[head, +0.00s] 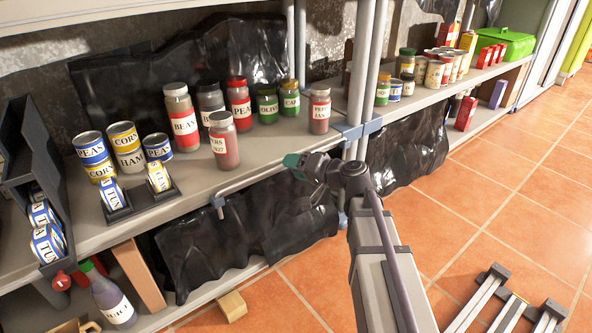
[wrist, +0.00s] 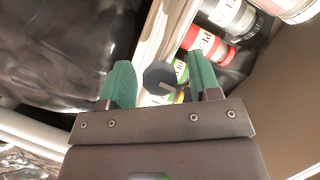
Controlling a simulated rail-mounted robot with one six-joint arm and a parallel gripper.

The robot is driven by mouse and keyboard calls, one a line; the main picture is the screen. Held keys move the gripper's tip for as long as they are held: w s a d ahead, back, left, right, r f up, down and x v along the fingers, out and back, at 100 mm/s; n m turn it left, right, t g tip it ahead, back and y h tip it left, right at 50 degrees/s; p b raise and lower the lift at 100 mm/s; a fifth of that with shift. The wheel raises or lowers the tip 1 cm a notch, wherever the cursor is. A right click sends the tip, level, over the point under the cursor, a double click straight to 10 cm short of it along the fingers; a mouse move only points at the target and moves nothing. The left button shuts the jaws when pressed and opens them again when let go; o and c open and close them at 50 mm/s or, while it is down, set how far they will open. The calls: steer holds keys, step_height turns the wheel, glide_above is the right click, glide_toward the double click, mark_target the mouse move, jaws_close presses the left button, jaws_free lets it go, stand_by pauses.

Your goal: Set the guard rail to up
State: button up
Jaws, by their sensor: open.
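The guard rail (head: 245,184) is a thin pale bar along the front edge of the middle shelf. Its left end sits at a blue bracket (head: 218,203), and the bar lies low, about level with the shelf edge, in front of the jars. Its right part is hidden behind my gripper. My gripper (head: 294,161) is at the shelf front near the rail's right part. In the wrist view its green fingers (wrist: 160,82) are apart, with a dark many-sided knob (wrist: 159,75) showing between them. I cannot tell whether they touch it.
Jars (head: 182,120) stand behind the rail, with cans (head: 125,148) and a tuna rack to the left. Grey posts (head: 366,75) with a blue clamp rise just right of my gripper. Black plastic sheeting (head: 240,240) hangs below. A wooden block (head: 232,306) lies on the open tiled floor.

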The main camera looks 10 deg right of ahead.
steer(key=shift+c, duration=0.2)
jaws_close()
stand_by(0.4)
